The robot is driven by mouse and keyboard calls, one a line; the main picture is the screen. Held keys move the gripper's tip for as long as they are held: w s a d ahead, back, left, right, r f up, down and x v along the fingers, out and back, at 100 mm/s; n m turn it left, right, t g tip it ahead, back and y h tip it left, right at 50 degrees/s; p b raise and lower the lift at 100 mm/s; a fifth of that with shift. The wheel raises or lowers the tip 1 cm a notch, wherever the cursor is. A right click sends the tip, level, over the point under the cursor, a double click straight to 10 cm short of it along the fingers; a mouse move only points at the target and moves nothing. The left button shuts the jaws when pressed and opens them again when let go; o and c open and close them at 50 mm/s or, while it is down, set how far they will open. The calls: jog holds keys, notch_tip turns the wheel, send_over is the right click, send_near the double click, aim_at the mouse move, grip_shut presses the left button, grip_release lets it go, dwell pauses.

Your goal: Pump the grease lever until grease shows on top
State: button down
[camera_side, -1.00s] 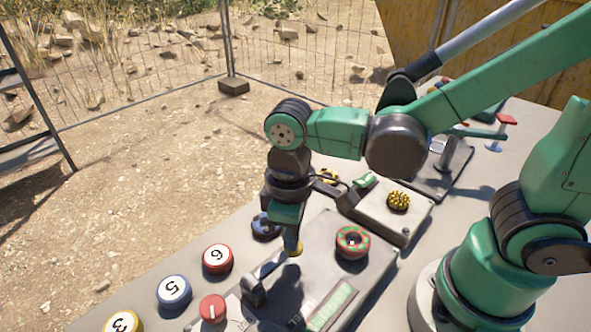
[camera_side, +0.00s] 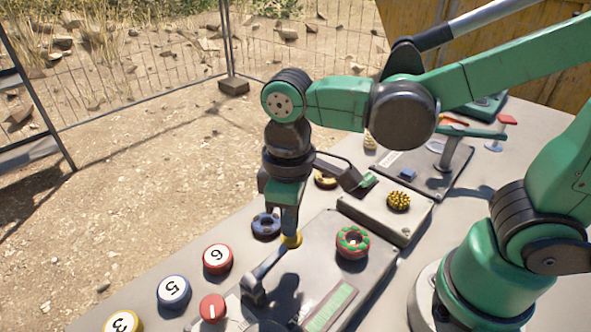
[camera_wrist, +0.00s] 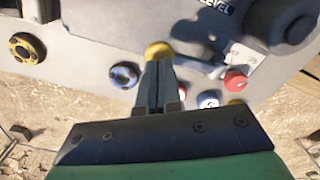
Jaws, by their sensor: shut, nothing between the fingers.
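The grease lever (camera_side: 266,270) is a dark arm rising at a slant from a pivot on the grey panel, with a yellow knob (camera_side: 291,240) at its end. My gripper (camera_side: 288,230) points down, shut and empty, with its tips at the knob; I cannot tell whether they touch. In the wrist view the closed fingers (camera_wrist: 158,80) overlap the edge of the yellow knob (camera_wrist: 158,50). A green level strip (camera_side: 331,306) lies on the panel, beside the word LEVEL in the wrist view. I cannot identify grease for sure.
A red and green ring (camera_side: 352,243) sits on the panel right of the lever. A red knob (camera_side: 212,307) and numbered buttons (camera_side: 174,292) lie to the left. A dark blue ring (camera_side: 266,226) is close behind my gripper. A box with a yellow studded knob (camera_side: 398,200) stands behind.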

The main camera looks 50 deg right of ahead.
jog(key=shift+r, duration=2.1)
jog(key=shift+d, duration=0.1)
jog(key=w+d+m+t, duration=0.3)
jog(key=d+m+t, duration=0.3)
jog(key=d, duration=0.4)
jog(key=shift+d+f+t, duration=0.15)
jog(key=shift+f+t, duration=0.25)
jog(key=shift+t, duration=0.2)
